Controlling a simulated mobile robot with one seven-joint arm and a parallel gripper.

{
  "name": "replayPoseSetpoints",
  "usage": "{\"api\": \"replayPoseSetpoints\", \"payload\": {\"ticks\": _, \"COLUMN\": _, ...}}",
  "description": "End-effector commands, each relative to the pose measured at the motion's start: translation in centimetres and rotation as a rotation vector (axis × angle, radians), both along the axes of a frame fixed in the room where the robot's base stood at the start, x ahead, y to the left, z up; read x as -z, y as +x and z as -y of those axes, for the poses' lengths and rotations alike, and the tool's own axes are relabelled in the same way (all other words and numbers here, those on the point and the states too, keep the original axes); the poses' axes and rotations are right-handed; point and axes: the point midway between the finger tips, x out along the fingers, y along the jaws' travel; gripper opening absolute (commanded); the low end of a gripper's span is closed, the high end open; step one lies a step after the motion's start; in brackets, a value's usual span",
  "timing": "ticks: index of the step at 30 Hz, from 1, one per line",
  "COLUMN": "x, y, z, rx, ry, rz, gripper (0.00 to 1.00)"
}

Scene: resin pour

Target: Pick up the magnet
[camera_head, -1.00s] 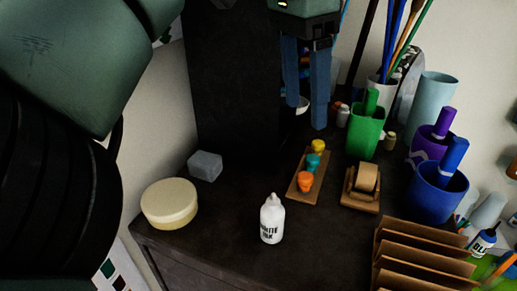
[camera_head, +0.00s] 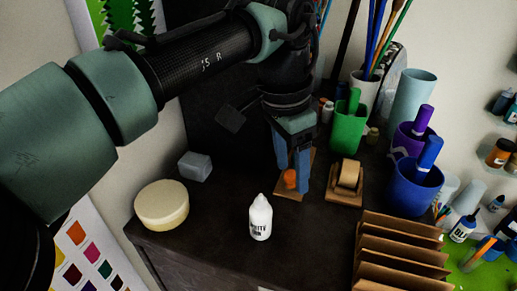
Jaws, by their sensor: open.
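A small orange knob-shaped piece (camera_head: 290,178), which looks like a magnet, stands on the near end of a narrow wooden board (camera_head: 288,194). My gripper (camera_head: 292,180) points down at the board with its two blue fingers open, and the orange piece shows between or just behind the fingertips. I cannot tell if the fingers touch it. The teal and yellow pieces of the same shape, seen earlier on this board, are hidden behind my gripper now.
A white bottle (camera_head: 260,218) stands close in front of the board. A cardboard rack (camera_head: 400,250) is at front right. A round cream box (camera_head: 161,205) and grey block (camera_head: 195,165) stand left.

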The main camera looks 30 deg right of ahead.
Motion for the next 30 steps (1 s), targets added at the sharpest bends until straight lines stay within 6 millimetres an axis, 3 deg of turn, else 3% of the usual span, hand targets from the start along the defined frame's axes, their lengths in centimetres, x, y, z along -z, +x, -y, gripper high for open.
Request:
{"api": "replayPoseSetpoints", "payload": {"ticks": 8, "x": 0.49, "y": -0.01, "z": 0.06, "rx": -0.001, "ry": -0.001, "rz": 0.000, "gripper": 0.65}}
{"api": "replayPoseSetpoints", "payload": {"ticks": 18, "x": 0.44, "y": 0.00, "z": 0.08, "rx": -0.001, "ry": -0.001, "rz": 0.000, "gripper": 0.08}}
{"api": "replayPoseSetpoints", "payload": {"ticks": 20, "x": 0.44, "y": 0.00, "z": 0.08, "rx": 0.000, "ry": -0.001, "rz": 0.000, "gripper": 0.00}}
{"api": "replayPoseSetpoints", "payload": {"ticks": 30, "x": 0.39, "y": -0.01, "z": 0.09, "rx": 0.000, "ry": -0.001, "rz": 0.001, "gripper": 0.00}}
